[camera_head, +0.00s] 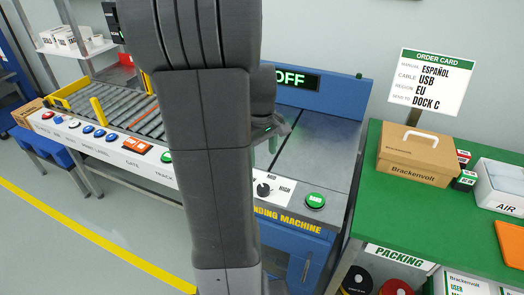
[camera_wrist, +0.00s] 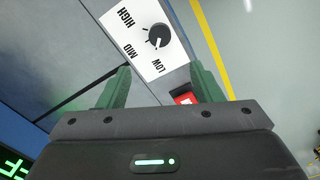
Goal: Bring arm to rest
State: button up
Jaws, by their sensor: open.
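My arm stands upright across the middle of the head view and hides part of the banding machine (camera_head: 300,240) behind it. My gripper (camera_head: 277,132) shows partly past the arm's right side, above the machine's grey top. In the wrist view my gripper (camera_wrist: 162,84) has its two green fingers apart, with nothing between them. Beyond the fingers is the machine's white dial panel (camera_wrist: 125,32) with a black knob (camera_wrist: 158,36). A red part (camera_wrist: 184,98) shows beside the right finger. The machine's display (camera_head: 296,79) reads OFF.
Right of the machine, a green packing table (camera_head: 375,205) holds a Brackenvolt carton (camera_head: 418,160) and a white AIR box (camera_head: 500,185). An order card (camera_head: 437,82) stands behind. A roller conveyor (camera_head: 125,110) with a button panel is on the left. The floor (camera_head: 70,250) at front left is clear.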

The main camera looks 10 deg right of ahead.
aim_at(263, 187)
jog(key=shift+f, duration=0.1)
notch_tip(263, 187, down, 14)
jog(key=shift+d+r+b, duration=0.1)
jog(key=shift+d+b, duration=0.05)
jog(key=shift+b, duration=0.75)
jog(key=shift+w+r, duration=0.1)
